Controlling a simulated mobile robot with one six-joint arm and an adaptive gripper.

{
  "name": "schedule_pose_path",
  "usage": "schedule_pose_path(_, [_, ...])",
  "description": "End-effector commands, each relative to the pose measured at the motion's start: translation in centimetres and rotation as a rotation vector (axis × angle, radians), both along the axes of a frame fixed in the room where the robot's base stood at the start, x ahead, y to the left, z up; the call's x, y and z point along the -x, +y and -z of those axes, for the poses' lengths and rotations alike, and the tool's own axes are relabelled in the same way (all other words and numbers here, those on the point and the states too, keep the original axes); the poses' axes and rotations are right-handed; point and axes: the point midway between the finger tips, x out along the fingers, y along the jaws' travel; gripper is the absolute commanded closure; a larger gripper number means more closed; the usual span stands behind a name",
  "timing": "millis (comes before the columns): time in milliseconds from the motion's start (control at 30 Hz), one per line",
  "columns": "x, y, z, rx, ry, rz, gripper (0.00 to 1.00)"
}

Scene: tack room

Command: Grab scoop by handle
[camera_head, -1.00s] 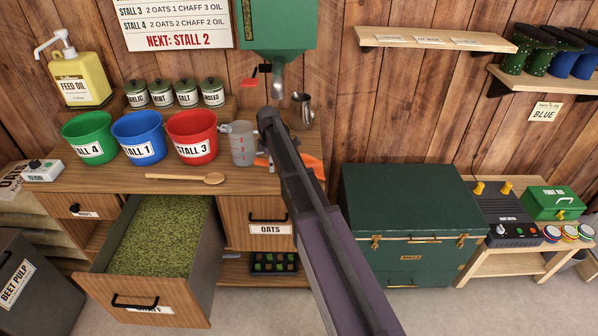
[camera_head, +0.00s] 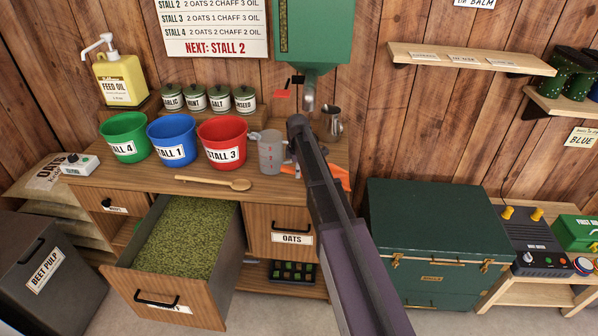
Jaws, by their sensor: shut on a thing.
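The scoop (camera_head: 270,153) is a grey, see-through measuring cup with red marks. My gripper (camera_head: 294,142) is at that side, largely covered by my own dark arm link. It is shut on the scoop's handle, though the fingers themselves barely show. I cannot tell whether the scoop's base touches the counter.
Green (camera_head: 124,137), blue (camera_head: 171,139) and red (camera_head: 222,143) buckets stand left of the scoop. A wooden spoon (camera_head: 212,182) lies in front. A steel jug (camera_head: 333,121) and orange cloth (camera_head: 335,178) are to the right. A green dispenser spout (camera_head: 309,97) hangs above. The chaff drawer (camera_head: 158,300) is open.

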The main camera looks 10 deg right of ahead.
Motion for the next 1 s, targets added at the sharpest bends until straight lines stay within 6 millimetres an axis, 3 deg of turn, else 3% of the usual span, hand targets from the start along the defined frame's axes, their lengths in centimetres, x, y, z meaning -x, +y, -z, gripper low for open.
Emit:
schedule_pose_path(267, [0.0,0.0,-2.8,0.000,0.000,0.000,1.00])
schedule_pose_path(300, [1.6,0.0,-2.4,0.000,0.000,0.000,1.00])
schedule_pose_path(700, [10.7,-0.3,-3.2,0.000,0.000,0.000,1.00])
schedule_pose_path(1000, [14.9,-0.5,-3.5,0.000,0.000,0.000,1.00])
